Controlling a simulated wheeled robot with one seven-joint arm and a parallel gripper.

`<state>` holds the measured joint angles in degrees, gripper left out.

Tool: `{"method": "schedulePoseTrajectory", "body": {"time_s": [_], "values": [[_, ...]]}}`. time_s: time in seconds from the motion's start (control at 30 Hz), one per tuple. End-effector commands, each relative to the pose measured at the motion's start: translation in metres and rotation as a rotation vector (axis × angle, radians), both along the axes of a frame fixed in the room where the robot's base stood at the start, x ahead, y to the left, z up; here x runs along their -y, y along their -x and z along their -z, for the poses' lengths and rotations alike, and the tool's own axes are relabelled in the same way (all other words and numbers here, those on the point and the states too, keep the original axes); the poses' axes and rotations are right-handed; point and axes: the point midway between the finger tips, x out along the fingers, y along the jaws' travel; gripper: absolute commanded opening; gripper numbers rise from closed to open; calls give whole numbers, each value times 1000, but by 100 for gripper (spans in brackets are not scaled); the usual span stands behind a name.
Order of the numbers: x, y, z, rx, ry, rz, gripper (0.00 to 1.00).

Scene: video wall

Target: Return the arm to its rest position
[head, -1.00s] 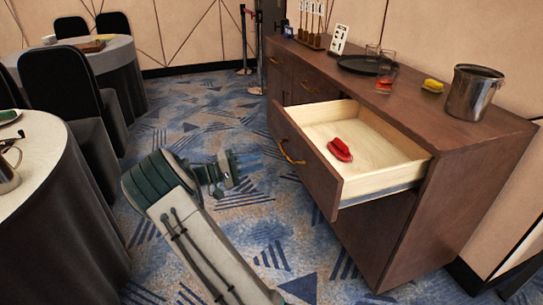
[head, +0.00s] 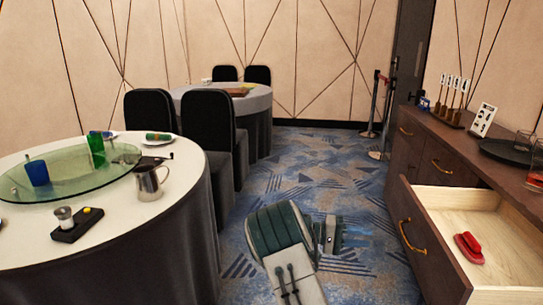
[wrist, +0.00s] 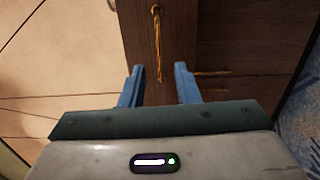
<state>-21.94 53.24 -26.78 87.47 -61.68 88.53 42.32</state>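My gripper (wrist: 160,85) shows in the wrist view with its two blue fingers apart and nothing between them. Beyond the fingers, the wrist view shows dark wood fronts and a brass handle (wrist: 157,40). In the head view my arm reaches up from the bottom edge, and my gripper (head: 355,236) is over the carpet, left of the open drawer (head: 452,196). It is apart from the drawer and the furniture. The fingers are blurred in the head view.
A red object (head: 469,247) lies in the open drawer of the brown sideboard (head: 425,165). A round table (head: 110,222) with a glass turntable, cups and a metal pitcher (head: 149,180) stands at left. Black chairs (head: 207,120) stand behind it. Carpet (head: 300,160) lies clear between table and sideboard.

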Motion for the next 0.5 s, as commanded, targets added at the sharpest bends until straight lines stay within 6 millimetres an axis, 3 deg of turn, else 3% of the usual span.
{"method": "schedulePoseTrajectory", "body": {"time_s": [0.03, 0.23, 0.5], "values": [[5, 10, -19, 7, -60, 21, 29], [8, 59, -59, 13, -367, 84, 29], [-15, 122, -111, 60, -761, 85, 29]]}}
